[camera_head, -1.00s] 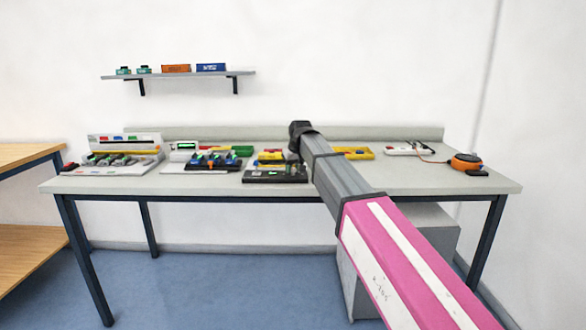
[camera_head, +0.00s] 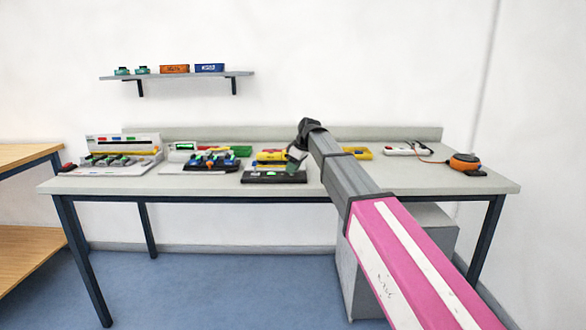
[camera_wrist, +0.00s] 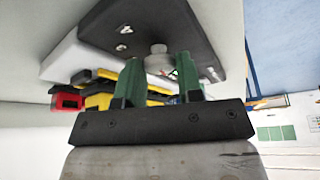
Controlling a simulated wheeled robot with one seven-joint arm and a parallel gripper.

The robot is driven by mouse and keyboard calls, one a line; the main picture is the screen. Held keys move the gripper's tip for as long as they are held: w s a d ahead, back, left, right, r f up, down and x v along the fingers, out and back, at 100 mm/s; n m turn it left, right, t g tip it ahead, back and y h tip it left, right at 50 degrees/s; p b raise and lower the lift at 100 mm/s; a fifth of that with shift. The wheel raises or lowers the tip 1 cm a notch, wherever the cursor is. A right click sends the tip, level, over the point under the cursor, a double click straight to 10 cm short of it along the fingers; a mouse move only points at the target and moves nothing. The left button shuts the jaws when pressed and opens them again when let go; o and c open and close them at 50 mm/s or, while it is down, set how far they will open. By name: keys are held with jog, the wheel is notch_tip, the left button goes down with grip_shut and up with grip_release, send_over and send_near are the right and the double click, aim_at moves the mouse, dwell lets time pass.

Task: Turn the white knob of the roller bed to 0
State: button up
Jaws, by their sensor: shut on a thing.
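The roller bed looks to be the low black unit (camera_head: 258,177) at the front middle of the table, with a small green light on its face. In the wrist view its black plate (camera_wrist: 150,28) fills the upper middle. The white knob (camera_wrist: 157,62) shows there as a pale grey round piece with a stub on top. My gripper (camera_wrist: 158,70) has its green fingers on either side of the knob, shut on it. In the head view my gripper (camera_head: 295,158) is small, at the unit's back right. The knob's pointer and scale cannot be read.
A blue-and-black unit (camera_head: 210,161) and a pale panel with levers (camera_head: 120,160) stand to the left. Yellow pieces (camera_head: 358,153) lie behind my arm. An orange round device (camera_head: 464,162) sits at the right. The table front right is clear.

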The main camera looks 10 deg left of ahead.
jog(key=shift+n, duration=0.3)
jog(key=o, duration=0.9)
jog(key=v, duration=1.1)
jog(key=shift+w, duration=0.1)
jog(key=shift+a, duration=0.1)
